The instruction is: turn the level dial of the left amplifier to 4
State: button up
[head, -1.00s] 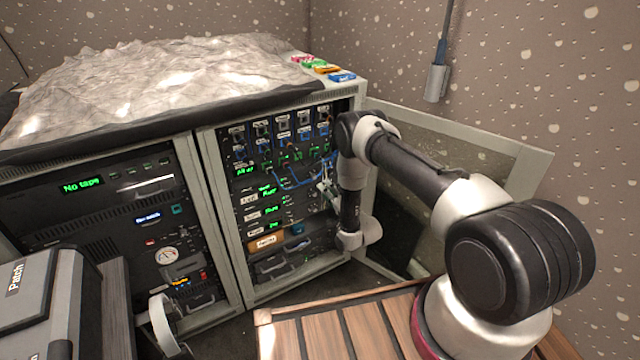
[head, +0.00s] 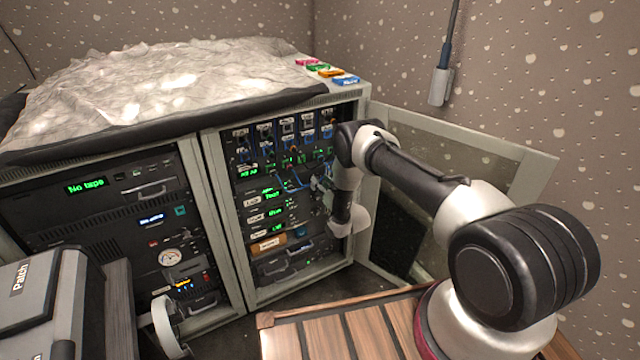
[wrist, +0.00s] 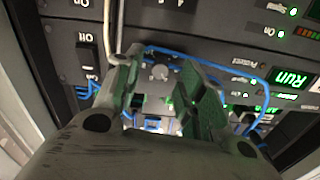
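My gripper (wrist: 163,82) is open in the wrist view, its two fingers apart with green inner faces. A small round grey knob (wrist: 160,72) shows between the fingers on a dark panel; whether they touch it I cannot tell. I cannot read its setting or tell which amplifier it belongs to. In the head view my gripper (head: 322,184) is at the right side of the right-hand rack (head: 210,170), in front of its modules. My arm hides part of that rack. Rows of modules with green displays (head: 270,193) show left of the gripper.
Blue cables (wrist: 225,72) loop around the knob close to the fingers. An on/off switch (wrist: 88,60) is at the left in the wrist view. A wooden slatted surface (head: 330,325) is in front.

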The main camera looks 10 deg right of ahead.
jog(key=shift+w+a, duration=0.2)
jog(key=shift+w, duration=0.35)
grip_shut()
jog(key=shift+m, duration=0.9)
grip_release()
